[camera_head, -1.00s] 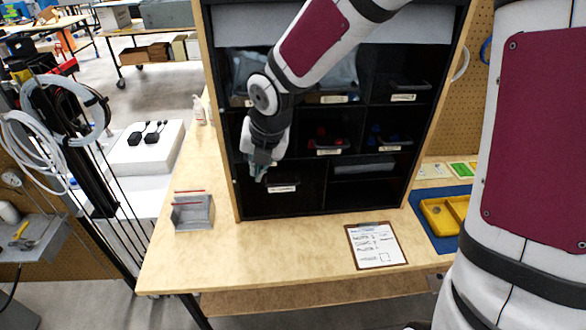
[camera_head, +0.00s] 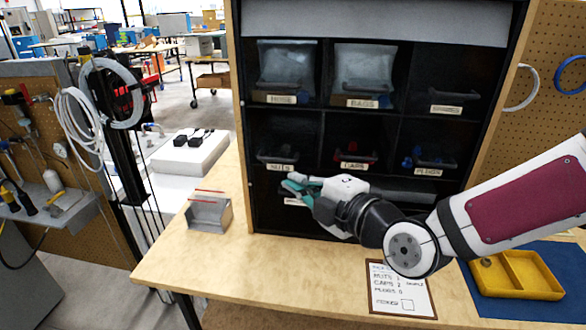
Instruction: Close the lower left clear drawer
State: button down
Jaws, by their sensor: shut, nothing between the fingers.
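The black cabinet (camera_head: 243,150) stands on the wooden bench. Its wide lower left drawer (camera_head: 275,222) is dark, and its pale label (camera_head: 293,201) is partly hidden behind my gripper. I cannot tell how far this drawer stands out. My gripper (camera_head: 291,186), with teal fingers, is shut and empty in front of the top of that drawer, near its label. I cannot tell whether it touches. The drawer labelled NUTS (camera_head: 277,157) is just above my gripper.
More labelled bins, CAPS (camera_head: 354,166) and PLUGS (camera_head: 428,172), fill the middle row. A grey metal holder (camera_head: 209,214) stands on the bench at left. A clipboard (camera_head: 401,290) and a yellow tray (camera_head: 515,276) on a blue mat lie at the front right.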

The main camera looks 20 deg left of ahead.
aim_at(286, 133)
jog(key=w+d+x, duration=0.1)
jog(key=w+x, duration=0.1)
jog(key=x, duration=0.9)
jog(key=shift+w+f, duration=0.2)
jog(key=shift+f, duration=0.15)
jog(key=shift+d, duration=0.1)
jog(key=w+b, duration=0.1)
jog(key=w, duration=0.1)
jog(key=w+a+b, duration=0.1)
jog(key=w, duration=0.1)
jog(key=shift+f+b, duration=0.1)
jog(key=shift+b, duration=0.3)
jog(key=shift+w, duration=0.15)
jog(key=shift+r, duration=0.25)
jog(key=shift+w, duration=0.1)
